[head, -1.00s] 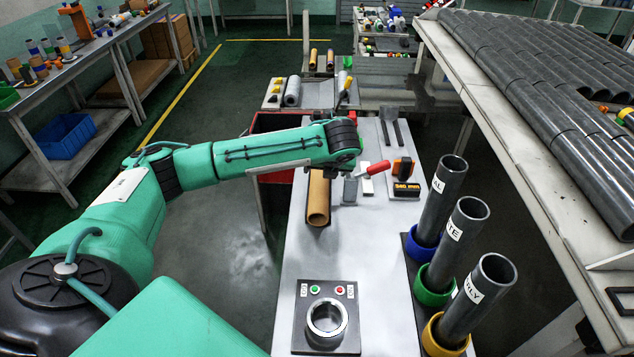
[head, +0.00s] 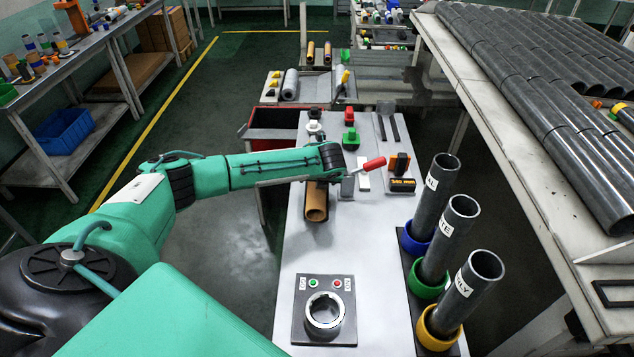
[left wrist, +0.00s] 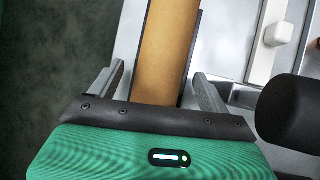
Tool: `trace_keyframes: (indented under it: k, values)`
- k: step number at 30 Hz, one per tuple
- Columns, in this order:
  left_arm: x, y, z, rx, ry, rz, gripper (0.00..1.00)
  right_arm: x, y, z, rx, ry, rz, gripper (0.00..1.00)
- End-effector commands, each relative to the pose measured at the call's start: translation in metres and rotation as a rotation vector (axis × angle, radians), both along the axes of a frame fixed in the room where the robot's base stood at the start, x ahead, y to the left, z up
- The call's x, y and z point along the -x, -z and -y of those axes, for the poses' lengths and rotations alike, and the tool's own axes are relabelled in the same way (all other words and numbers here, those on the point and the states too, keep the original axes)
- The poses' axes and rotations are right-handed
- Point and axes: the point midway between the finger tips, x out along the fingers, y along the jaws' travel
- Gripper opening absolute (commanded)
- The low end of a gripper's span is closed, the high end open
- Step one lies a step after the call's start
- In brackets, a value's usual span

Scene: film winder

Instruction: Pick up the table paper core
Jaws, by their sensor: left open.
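The paper core (head: 316,205) is a brown cardboard tube lying on the white table, with its near open end toward me. My left arm reaches over its far part and hides that part in the head view. In the left wrist view the core (left wrist: 168,45) runs lengthwise between the two grey fingers of my left gripper (left wrist: 158,72). The fingers are spread, with a visible gap on each side of the core. How far they are above the table is hard to tell. My right gripper is not in view.
A red-handled tool (head: 374,163) and an orange-black block (head: 402,184) lie right of the core. A ring fixture with buttons (head: 325,312) sits nearer. Dark tubes (head: 436,195) stand in coloured rings at the right. The table between core and fixture is clear.

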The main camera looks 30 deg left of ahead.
Motion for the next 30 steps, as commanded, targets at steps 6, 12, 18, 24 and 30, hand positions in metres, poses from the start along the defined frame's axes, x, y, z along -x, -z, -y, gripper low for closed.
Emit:
trace_keyframes:
  k: [6,12,18,24,30]
  values:
    - [0.0,0.001,0.0,0.001,0.001,0.0,0.8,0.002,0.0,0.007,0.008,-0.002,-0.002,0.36]
    - [0.0,0.0,0.0,0.001,0.001,0.0,0.41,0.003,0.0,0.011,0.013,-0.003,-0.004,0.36]
    - [0.0,0.0,0.0,0.001,0.0,0.002,0.28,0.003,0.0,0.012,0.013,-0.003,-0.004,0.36]
    - [-0.001,-0.003,0.0,0.001,0.0,0.002,0.28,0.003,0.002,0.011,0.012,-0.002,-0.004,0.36]
    - [-0.001,-0.019,-0.001,0.002,-0.001,0.005,0.28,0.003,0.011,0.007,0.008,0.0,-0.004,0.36]
